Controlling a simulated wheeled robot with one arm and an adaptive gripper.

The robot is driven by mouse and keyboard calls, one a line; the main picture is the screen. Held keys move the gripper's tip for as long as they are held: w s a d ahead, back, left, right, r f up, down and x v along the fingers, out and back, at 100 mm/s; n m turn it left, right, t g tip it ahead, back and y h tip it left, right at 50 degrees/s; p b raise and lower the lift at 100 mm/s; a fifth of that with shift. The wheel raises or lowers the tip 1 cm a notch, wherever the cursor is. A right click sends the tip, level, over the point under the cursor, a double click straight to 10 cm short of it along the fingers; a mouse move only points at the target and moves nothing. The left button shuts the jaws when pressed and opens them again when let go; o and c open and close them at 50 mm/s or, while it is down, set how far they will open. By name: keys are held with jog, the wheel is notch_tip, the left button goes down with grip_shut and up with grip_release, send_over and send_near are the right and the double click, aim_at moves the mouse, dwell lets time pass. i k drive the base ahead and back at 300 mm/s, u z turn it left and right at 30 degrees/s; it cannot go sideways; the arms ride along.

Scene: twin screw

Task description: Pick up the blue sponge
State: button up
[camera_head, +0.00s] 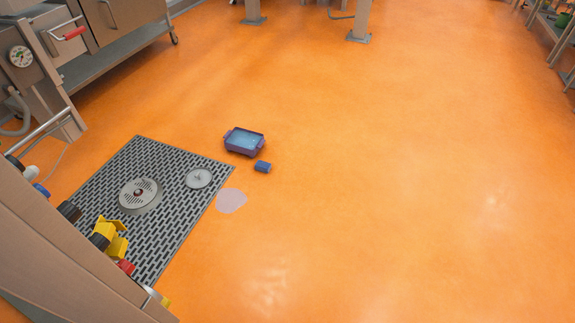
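The blue sponge (262,167) is a small blue block lying on the orange floor. It sits just below and to the right of a purple-blue tub (244,151) that has light blue contents, apparently liquid. The sponge and the tub look very close; I cannot tell whether they touch. My gripper is not in view.
A dark floor grate (165,225) with round covers lies left of the sponge. A pale puddle-like patch (231,201) is on the floor by the grate's edge. Machinery with yellow fittings (112,238) stands at the lower left. The floor to the right is clear.

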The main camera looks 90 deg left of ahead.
aim_at(265, 167)
jog(key=z, duration=2.7)
jog(key=k, duration=2.85)
jog(key=z, duration=3.95)
jog(key=i, duration=0.65)
jog(key=z, duration=1.05)
